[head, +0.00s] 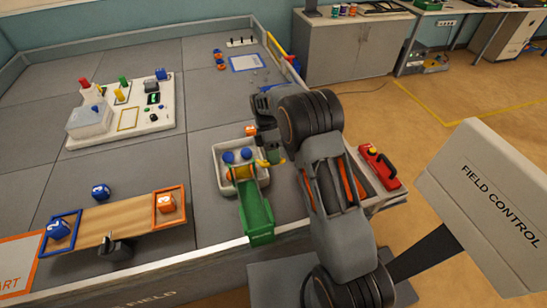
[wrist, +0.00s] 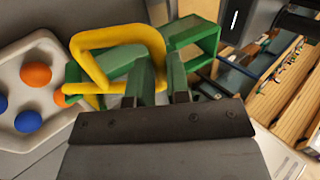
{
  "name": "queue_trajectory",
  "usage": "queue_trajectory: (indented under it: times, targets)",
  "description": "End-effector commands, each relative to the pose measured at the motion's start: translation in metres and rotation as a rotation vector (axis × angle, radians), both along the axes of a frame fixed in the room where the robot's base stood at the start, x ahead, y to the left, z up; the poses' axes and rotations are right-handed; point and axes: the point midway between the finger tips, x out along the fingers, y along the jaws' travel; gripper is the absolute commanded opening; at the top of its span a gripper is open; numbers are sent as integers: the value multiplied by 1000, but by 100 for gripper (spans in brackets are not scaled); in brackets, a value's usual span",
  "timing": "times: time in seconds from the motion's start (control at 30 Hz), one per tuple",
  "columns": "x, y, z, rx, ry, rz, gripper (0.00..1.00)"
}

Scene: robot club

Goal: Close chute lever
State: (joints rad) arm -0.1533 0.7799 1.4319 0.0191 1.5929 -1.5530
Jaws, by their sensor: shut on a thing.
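The green chute (head: 256,208) slopes down from a white tray (head: 219,178) toward the table's front edge. A yellow lever (head: 272,163) sits at the chute's upper end. In the wrist view the lever's yellow loop (wrist: 115,35) passes at its right end by my fingers. My gripper (head: 274,156) is over the tray's right side, shut on the lever; the exact contact is partly hidden. In the wrist view my gripper (wrist: 163,85) comes up from below. The tray (wrist: 55,50) there holds orange and blue balls.
A seesaw plank with an orange frame (head: 168,205) and a blue frame (head: 60,232) stands left of the chute. A white panel (head: 130,128) with coloured parts lies farther back. A red case (head: 378,166) sits to the right of my arm. Grey tabletop behind the tray is mostly clear.

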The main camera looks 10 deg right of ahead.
Motion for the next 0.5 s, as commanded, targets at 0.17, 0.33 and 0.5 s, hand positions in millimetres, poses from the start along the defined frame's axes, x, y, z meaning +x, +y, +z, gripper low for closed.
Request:
queue_trajectory:
  times: [0.17, 0.33, 0.5]
  targets:
    - [4, 2, -6, 9, -23, -4, 18]
    - [4, 1, -5, 8, -22, -4, 34]
    - [4, 1, -5, 6, -21, -4, 42]
